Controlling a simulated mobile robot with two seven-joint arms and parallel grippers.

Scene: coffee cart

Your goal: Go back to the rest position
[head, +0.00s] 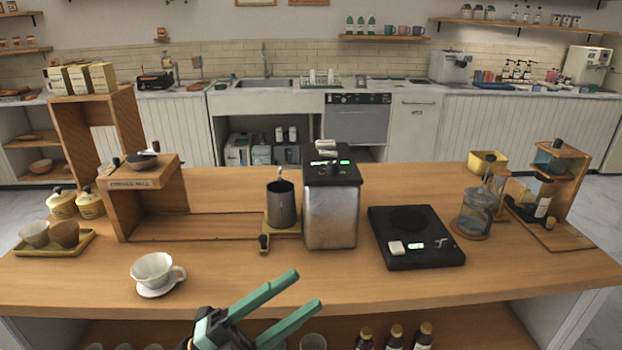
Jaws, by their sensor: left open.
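My left gripper (306,290) shows at the bottom middle of the head view. Its two green fingers are spread apart with nothing between them. It is in front of the wooden counter (230,278), near its front edge. My right gripper is not in view. A white dripper cup on a saucer (153,272) stands on the counter to the left of the gripper, apart from it. A metal grinder (331,205) stands behind the gripper, with a dark metal cup (281,207) beside it.
A black scale (415,238) and a glass server (474,213) stand at the right. A wooden brewing stand (558,190) is at the far right. A tray with cups (72,245) and a wooden shelf unit (150,172) stand at the left. Bottles (394,338) sit below the front edge.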

